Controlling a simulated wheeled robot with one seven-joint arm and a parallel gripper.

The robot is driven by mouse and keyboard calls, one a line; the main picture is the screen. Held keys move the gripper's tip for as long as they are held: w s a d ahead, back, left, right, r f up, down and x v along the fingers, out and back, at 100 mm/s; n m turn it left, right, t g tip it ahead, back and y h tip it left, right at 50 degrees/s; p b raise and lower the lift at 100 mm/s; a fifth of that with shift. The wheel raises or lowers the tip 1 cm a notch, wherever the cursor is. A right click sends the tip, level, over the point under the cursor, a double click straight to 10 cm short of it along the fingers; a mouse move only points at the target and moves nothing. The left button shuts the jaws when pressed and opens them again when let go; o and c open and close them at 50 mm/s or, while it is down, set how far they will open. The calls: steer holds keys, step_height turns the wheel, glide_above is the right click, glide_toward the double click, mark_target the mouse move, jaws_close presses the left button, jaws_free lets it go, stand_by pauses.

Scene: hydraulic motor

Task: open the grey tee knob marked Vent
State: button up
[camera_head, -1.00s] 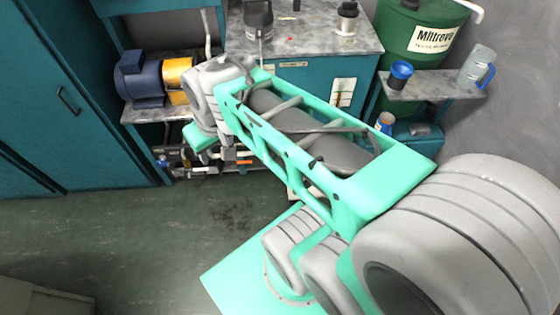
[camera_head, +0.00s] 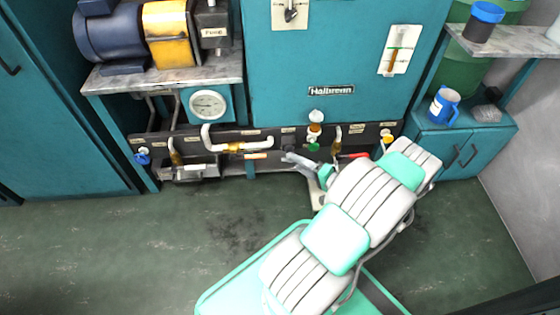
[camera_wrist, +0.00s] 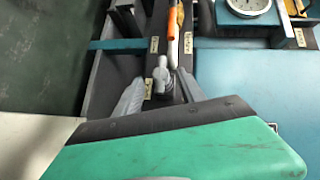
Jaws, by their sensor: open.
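A grey tee knob (camera_wrist: 160,74) shows in the wrist view, mounted on the dark panel strip. A small label lies near it, but its text is too small to read. My gripper (camera_wrist: 160,84) is open, with one grey finger on each side of the knob. The knob appears in or just beyond the gap; I cannot tell whether the fingers touch it. In the head view my gripper (camera_head: 298,162) is at the low valve panel (camera_head: 265,140), and I cannot make out the knob there.
A gauge (camera_head: 208,104), a white pipe (camera_head: 212,140) and a red handle (camera_head: 355,156) are along the panel. In the wrist view an orange-sleeved part (camera_wrist: 174,22) is close beyond the knob. A blue motor (camera_head: 108,38) sits on the left shelf. The floor at left is clear.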

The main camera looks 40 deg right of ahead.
steer(key=b+x, duration=0.2)
steer(key=x, duration=0.5)
steer(key=shift+w, duration=0.2)
steer(key=shift+a, duration=0.1)
steer(key=shift+c, duration=0.5)
jaws_close()
